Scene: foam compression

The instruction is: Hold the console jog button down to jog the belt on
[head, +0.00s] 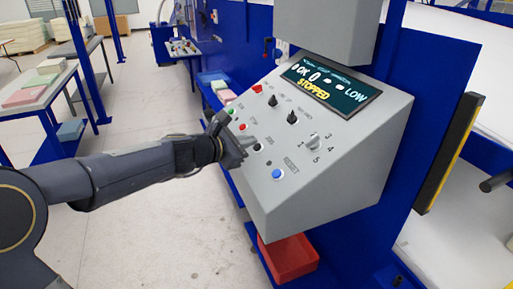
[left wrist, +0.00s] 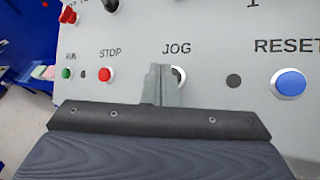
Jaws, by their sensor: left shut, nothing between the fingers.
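The grey sloped console (head: 330,185) stands in the middle of the head view. Its display (head: 330,84) reads STOPPED, with OK 0 and LOW. The black jog button (head: 259,147) sits in the lower button row between the red stop button (head: 243,127) and the blue reset button (head: 278,174). My left gripper (head: 242,153) is shut and empty, beside the jog button. In the left wrist view its fingertips (left wrist: 162,70) overlap the left part of the jog button (left wrist: 179,77), under the JOG label. I cannot tell whether they touch it. My right gripper is out of view.
The green run button (head: 232,112) is near the console's left edge. A red bin (head: 290,262) sits below the console. Open floor lies to the left.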

